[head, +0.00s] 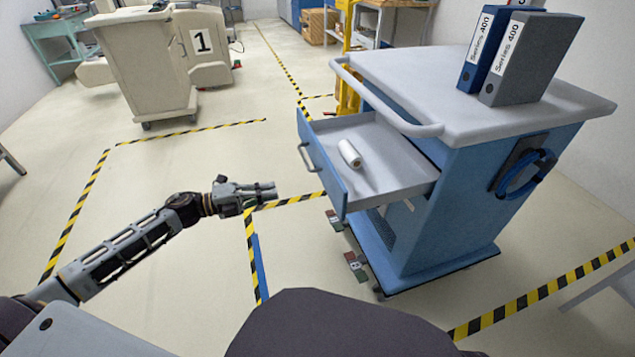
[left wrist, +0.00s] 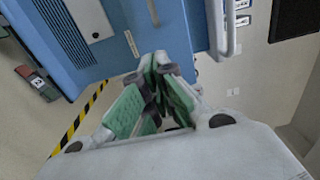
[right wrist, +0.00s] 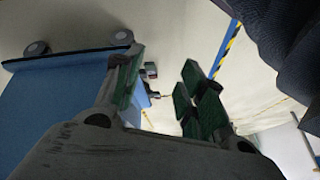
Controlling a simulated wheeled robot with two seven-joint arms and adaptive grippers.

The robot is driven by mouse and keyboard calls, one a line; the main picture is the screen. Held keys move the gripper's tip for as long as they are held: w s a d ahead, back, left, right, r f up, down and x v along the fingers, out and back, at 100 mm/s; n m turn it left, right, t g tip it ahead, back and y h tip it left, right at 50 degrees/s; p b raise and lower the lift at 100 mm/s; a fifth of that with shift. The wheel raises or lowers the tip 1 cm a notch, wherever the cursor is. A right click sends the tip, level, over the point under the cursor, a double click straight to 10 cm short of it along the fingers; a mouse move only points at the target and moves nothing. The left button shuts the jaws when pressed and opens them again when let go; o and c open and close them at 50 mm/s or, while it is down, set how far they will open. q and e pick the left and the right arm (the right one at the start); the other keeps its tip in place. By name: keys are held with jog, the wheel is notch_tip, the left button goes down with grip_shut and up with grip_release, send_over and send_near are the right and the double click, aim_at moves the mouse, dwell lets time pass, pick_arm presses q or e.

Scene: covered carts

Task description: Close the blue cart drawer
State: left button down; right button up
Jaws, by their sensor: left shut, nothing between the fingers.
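The blue cart (head: 445,215) stands at the right in the head view, with a grey top. Its drawer (head: 325,165) is pulled out toward the left, and a white roll (head: 350,153) lies inside. The drawer front has a grey handle (head: 308,157). My left gripper (head: 272,190) is shut and empty, left of the drawer front and apart from it. In the left wrist view its fingers (left wrist: 165,85) are together, with the blue cart (left wrist: 110,30) beyond. My right gripper (right wrist: 157,80) shows only in the right wrist view, fingers apart and empty, with a blue panel at left.
Two binders (head: 520,55) stand on the cart top, and a blue coil (head: 525,175) hangs on its side. A beige cart (head: 150,65) stands at the back left. Yellow-black tape (head: 190,133) marks the floor.

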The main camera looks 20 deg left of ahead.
pick_arm(q)
jog(key=shift+w+d, duration=0.1)
jog(key=shift+d, duration=0.05)
pick_arm(e)
jog(key=shift+f, duration=0.1)
pick_arm(q)
jog(key=b, duration=0.3)
send_near(326, 179)
jog(key=shift+x, duration=2.2)
jog(key=shift+w+d+f+b, duration=0.1)
jog(key=shift+w+d+b, duration=0.3)
jog(key=shift+d, duration=0.25)
jog(key=shift+w+d, duration=0.3)
jog(key=shift+d, duration=0.2)
pick_arm(e)
notch_tip(326, 179, down, 8)
jog(key=a+t+y, duration=0.1)
jog(key=shift+w+a+m+t, duration=0.2)
jog(key=shift+a+m+t, duration=0.1)
jog(key=shift+m, duration=0.1)
pick_arm(q)
jog(key=shift+w+d, duration=0.1)
jog(key=shift+d, duration=0.05)
